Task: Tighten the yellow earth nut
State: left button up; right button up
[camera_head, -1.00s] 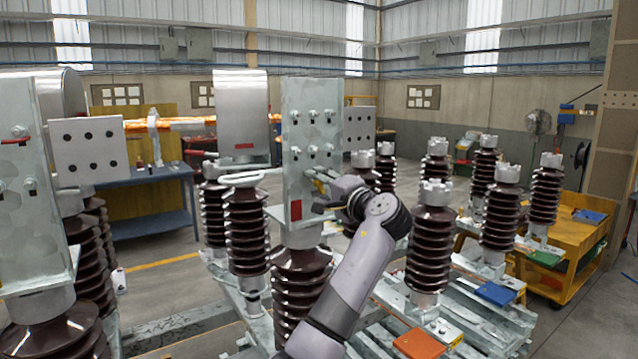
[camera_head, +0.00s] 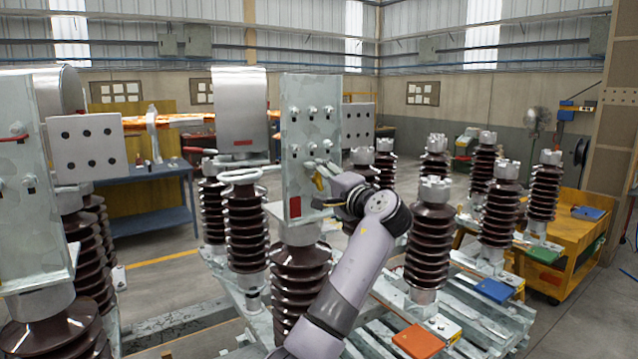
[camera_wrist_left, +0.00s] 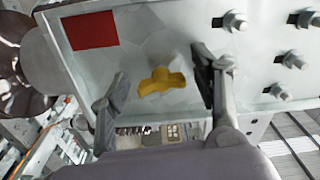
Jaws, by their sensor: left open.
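The yellow earth nut (camera_wrist_left: 162,82) is a winged nut on the face of a grey metal plate. In the left wrist view it sits between the spread fingers of my left gripper (camera_wrist_left: 160,66), with a gap on both sides. In the head view the nut (camera_head: 318,182) shows as a small yellow spot between the fingertips, on the lower right part of the upright plate (camera_head: 296,154). My left gripper (camera_head: 313,185) is open and faces the plate. My right gripper is in neither view.
A red label (camera_wrist_left: 93,31) is on the plate near the nut. Several bolts (camera_wrist_left: 236,21) stick out of the plate beside the right finger. Brown ribbed insulators (camera_head: 301,283) stand below and around. A blue table (camera_head: 150,172) is behind on the left.

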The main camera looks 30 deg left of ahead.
pick_arm(q)
jog(key=v, duration=1.2)
